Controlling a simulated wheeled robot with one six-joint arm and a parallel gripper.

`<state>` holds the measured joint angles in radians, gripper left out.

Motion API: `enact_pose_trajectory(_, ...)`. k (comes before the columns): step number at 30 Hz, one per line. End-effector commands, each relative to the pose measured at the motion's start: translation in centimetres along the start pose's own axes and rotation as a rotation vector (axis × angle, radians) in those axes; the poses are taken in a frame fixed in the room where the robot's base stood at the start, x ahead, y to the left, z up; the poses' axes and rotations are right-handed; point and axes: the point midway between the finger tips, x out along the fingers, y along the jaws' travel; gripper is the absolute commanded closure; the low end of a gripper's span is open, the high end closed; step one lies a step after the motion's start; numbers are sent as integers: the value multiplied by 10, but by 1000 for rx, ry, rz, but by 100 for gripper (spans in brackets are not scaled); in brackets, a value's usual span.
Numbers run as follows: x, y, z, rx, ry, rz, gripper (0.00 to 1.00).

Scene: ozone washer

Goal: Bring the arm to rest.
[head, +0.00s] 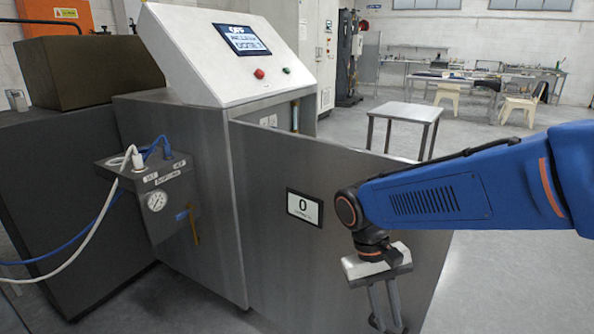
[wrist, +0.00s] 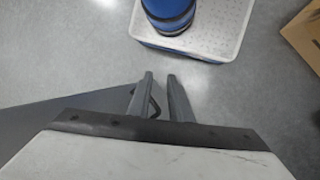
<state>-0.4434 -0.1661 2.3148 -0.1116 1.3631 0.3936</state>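My blue arm reaches in from the right in the head view, bent down at the wrist. My gripper (head: 384,318) points down in front of the washer's grey door (head: 265,215). Its two fingers are apart with nothing seen held between them; they also show in the wrist view (wrist: 160,76). The door stands swung out from the grey washer cabinet (head: 175,140) and bears a label with "0". The washer's screen (head: 250,40) reads "OFF" at the top.
A gauge box (head: 150,190) with blue and white hoses sits on the cabinet's left. A small metal table (head: 405,112) stands behind the door. The wrist view shows a white tray-like base with a blue round thing (wrist: 168,12) and a cardboard box (wrist: 304,35). Floor at right is clear.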

Motion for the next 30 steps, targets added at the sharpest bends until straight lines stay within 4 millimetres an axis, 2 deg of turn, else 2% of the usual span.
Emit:
enact_pose_trajectory(3,-2,18,9,18,78,-62,82)
enact_pose_trajectory(15,-5,64,40,69,366,-201,82)
enact_pose_trajectory(24,-6,91,63,117,593,-232,82)
enact_pose_trajectory(30,-6,100,72,136,685,-226,82)
